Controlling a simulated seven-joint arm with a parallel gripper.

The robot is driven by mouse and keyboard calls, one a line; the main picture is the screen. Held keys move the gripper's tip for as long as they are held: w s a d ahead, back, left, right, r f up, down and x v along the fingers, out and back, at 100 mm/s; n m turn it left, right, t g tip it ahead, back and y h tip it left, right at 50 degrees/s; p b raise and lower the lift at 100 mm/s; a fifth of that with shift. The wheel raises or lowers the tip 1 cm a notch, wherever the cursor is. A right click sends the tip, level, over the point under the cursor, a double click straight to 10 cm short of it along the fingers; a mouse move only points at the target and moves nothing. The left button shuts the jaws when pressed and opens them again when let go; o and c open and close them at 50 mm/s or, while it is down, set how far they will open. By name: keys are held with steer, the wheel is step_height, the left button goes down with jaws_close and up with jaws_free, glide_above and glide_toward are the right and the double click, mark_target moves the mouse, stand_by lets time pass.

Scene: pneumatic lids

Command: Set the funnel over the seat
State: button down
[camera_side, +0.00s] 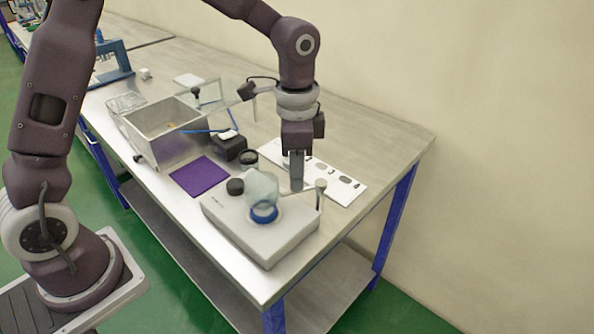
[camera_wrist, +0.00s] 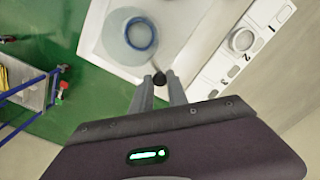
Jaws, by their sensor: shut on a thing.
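The funnel (camera_side: 262,186) is a pale, see-through blue cone. In the side view it stands above a blue ring (camera_side: 264,214) on top of the light grey device (camera_side: 240,227). The funnel also shows as a clear disc in the wrist view (camera_wrist: 110,40), around or over the blue ring (camera_wrist: 140,34). I cannot tell whether it touches the seat. My gripper (camera_side: 297,187) points down just behind and right of the funnel. In the wrist view its fingers (camera_wrist: 160,82) are close together on a small dark ball-ended piece (camera_wrist: 159,76). Most of that piece is hidden.
A post with a round top (camera_side: 320,185) stands close right of my gripper. A numbered white strip (camera_side: 347,190) lies behind. A black knob (camera_side: 235,187), a dark jar (camera_side: 249,160), a purple mat (camera_side: 200,176) and a metal bin (camera_side: 160,135) are to the left.

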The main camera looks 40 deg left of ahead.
steer(key=c, duration=1.3)
jaws_free()
step_height(320, 180, up, 7)
steer(key=shift+r, duration=0.1)
steer(key=s+a+r+n+t, duration=0.2)
steer(key=s+a+r+n, duration=0.2)
steer(key=s+r, duration=0.4)
steer(key=s+a+f+n+t, duration=0.1)
steer(key=s+n, duration=0.1)
steer(key=s, duration=0.5)
steer(key=s+a+f+n+t, duration=0.1)
steer(key=s+n+t, duration=0.1)
steer(key=s, duration=0.5)
steer(key=shift+s+a+f+n+t, duration=0.2)
steer(key=shift+a+f+n+t, duration=0.1)
steer(key=shift+n, duration=0.3)
